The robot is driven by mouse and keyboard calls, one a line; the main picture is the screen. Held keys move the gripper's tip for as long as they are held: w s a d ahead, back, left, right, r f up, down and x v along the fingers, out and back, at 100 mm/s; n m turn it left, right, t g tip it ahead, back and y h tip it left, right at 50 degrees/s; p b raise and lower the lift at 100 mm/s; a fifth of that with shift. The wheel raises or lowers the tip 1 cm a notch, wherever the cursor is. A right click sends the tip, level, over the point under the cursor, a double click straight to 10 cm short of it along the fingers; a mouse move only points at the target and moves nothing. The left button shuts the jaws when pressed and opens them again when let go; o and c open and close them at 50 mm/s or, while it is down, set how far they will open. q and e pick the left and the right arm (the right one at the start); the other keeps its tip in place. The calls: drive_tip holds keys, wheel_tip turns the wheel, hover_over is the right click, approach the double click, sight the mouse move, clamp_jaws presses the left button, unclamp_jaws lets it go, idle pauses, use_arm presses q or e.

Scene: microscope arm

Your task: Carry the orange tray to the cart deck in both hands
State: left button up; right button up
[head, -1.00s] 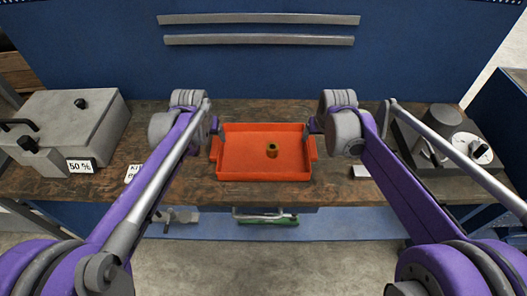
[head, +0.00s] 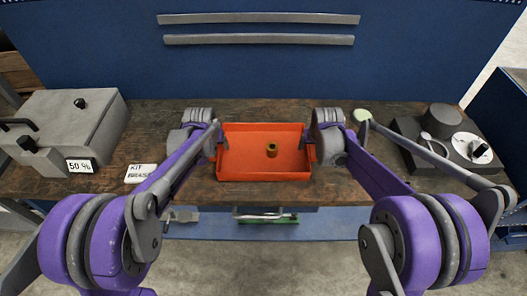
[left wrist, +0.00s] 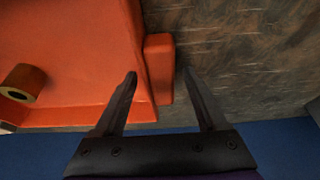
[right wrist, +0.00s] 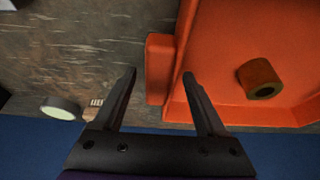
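The orange tray (head: 262,177) lies on the brown workbench, with a brass-coloured ring or bushing (head: 271,150) standing inside it. My left gripper (head: 221,136) is at the tray's left end. In the left wrist view its two fingers are open (left wrist: 159,74), with the orange tray handle (left wrist: 159,68) between them and gaps showing. My right gripper (head: 307,137) is at the right end. In the right wrist view its fingers are open (right wrist: 160,73) on either side of the other handle (right wrist: 159,68). I cannot identify the cart deck for certain.
A grey box marked 50 % (head: 72,125) stands at the left of the bench. A white card (head: 141,173) lies near the front edge. A dark dial device (head: 463,150) and a pale round disc (head: 362,116) are at the right. A dark blue unit (head: 503,115) stands beyond.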

use_arm(q)
clamp_jaws()
use_arm(e)
clamp_jaws()
